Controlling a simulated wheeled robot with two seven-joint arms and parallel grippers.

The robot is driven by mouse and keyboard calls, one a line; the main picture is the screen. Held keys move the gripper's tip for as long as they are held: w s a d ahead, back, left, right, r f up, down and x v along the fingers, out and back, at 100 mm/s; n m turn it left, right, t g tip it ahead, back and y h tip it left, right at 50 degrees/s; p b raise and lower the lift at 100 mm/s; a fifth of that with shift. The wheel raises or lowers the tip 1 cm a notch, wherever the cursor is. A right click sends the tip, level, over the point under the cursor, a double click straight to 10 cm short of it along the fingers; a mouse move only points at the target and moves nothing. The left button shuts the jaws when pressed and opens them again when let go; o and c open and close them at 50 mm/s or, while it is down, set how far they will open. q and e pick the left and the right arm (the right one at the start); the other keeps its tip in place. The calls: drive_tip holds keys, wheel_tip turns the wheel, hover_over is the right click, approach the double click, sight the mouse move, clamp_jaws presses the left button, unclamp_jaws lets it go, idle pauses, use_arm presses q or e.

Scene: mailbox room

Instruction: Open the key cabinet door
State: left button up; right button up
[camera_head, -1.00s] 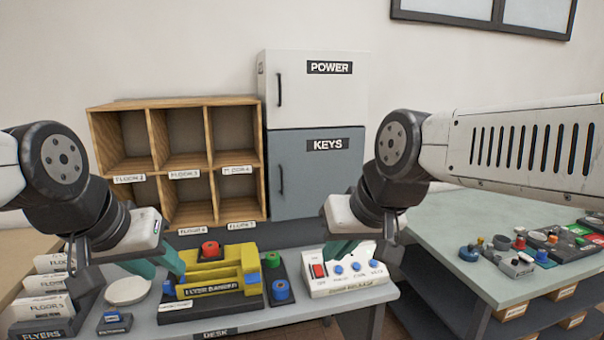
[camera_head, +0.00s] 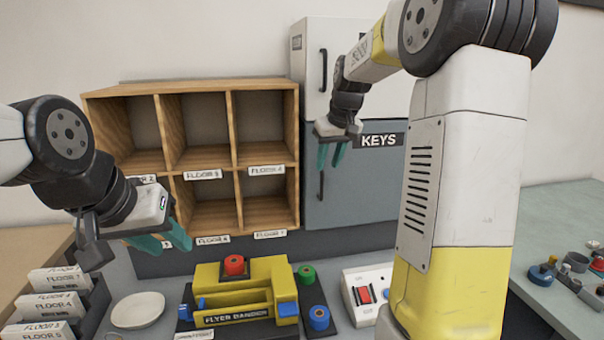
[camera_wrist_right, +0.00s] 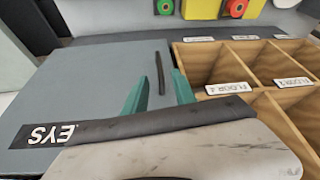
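The key cabinet (camera_head: 353,190) is the grey-blue lower box labelled KEYS, and its door looks shut. Its dark vertical handle (camera_head: 321,185) is on the door's left side; the handle also shows in the right wrist view (camera_wrist_right: 160,72). My right gripper (camera_head: 331,156) is open and empty in front of the door's upper left, just above the handle. In the right wrist view the handle lies beyond the gap between the fingertips (camera_wrist_right: 158,92), apart from them. My left gripper (camera_head: 165,240) is open and empty above the desk. My right arm hides the door's right part.
A white POWER cabinet (camera_head: 308,85) sits on top of the key cabinet. A wooden pigeonhole shelf (camera_head: 165,172) stands close on the left. The desk below holds a yellow flyer device (camera_head: 235,295), a white plate (camera_head: 138,310) and a button panel (camera_head: 365,290).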

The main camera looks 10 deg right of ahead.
sight(323, 176)
drive_tip(key=x, duration=0.8)
drive_tip(key=shift+w, duration=0.4)
clamp_jaws()
idle(1.0)
